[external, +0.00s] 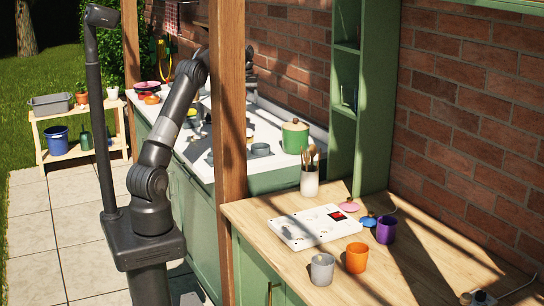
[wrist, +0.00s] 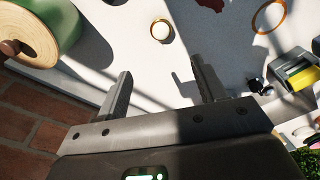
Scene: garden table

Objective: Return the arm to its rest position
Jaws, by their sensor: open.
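My arm (external: 172,120) rises from its base at the left and reaches up and right, and its far end passes behind the wooden post (external: 228,150). My gripper is hidden there in the external view. In the wrist view my gripper (wrist: 160,85) shows with its two fingers wide apart and nothing between them. It is above the pale counter (wrist: 120,45). A green pot with a wooden lid (wrist: 65,32) is at the upper left of that view, apart from the fingers.
In the wrist view, a small white round thing (wrist: 161,31), an orange ring (wrist: 281,22) and a grey and yellow item (wrist: 283,68) lie around. In the external view, a wooden counter holds a white panel (external: 290,236), an orange cup (external: 357,258) and a purple cup (external: 386,230).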

